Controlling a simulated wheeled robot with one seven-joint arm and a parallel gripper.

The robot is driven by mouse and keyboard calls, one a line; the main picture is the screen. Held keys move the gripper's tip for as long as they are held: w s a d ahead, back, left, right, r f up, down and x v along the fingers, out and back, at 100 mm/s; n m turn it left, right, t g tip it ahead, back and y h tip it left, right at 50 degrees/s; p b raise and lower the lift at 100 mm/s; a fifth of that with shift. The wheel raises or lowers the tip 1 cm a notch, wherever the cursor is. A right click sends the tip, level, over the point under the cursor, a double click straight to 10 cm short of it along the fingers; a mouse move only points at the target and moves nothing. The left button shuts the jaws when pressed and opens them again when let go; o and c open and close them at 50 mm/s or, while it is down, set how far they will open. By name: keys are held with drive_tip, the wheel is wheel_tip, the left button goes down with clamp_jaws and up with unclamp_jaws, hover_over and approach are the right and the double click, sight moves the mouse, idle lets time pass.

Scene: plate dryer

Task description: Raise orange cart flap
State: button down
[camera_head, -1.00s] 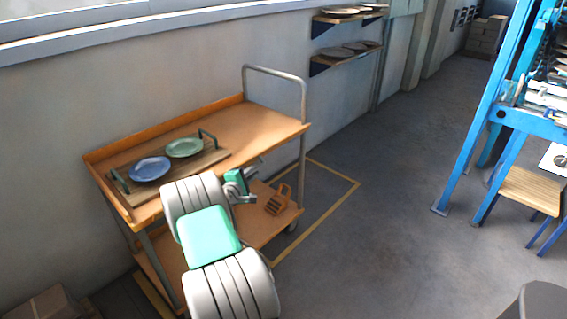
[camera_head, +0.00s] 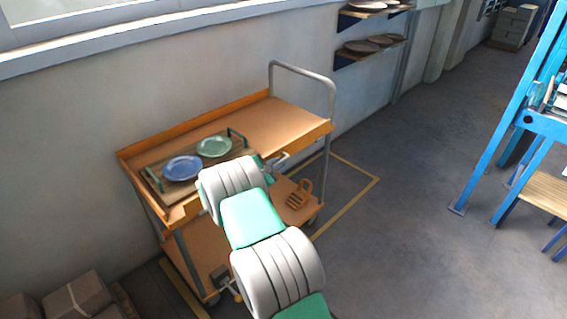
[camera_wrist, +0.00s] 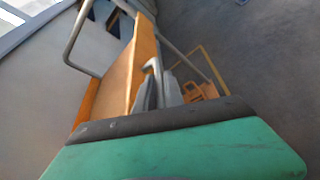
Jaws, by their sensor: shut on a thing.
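The orange cart (camera_head: 265,118) stands along the wall in the head view. Its front flap (camera_head: 318,137) shows as an orange band along the near long edge, upright or nearly so; my arm hides its middle. In the wrist view the flap (camera_wrist: 147,45) runs away from me beside the cart top. My gripper (camera_wrist: 160,92) is shut on the grey flap handle (camera_wrist: 152,68), just outside the flap. In the head view the gripper is mostly hidden behind my arm, and part of the handle (camera_head: 292,158) shows.
A wooden tray (camera_head: 156,188) on the cart top holds a blue plate (camera_head: 183,168) and a green plate (camera_head: 214,146). A wooden caddy (camera_head: 299,194) sits on the lower shelf. Boxes (camera_head: 78,298) lie at the lower left. Floor right of the cart is clear up to a blue frame (camera_head: 497,135).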

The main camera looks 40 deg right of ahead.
drive_tip(key=shift+w+a, duration=0.1)
idle(0.3)
drive_tip(key=c, duration=1.7)
unclamp_jaws()
drive_tip(key=v, duration=0.8)
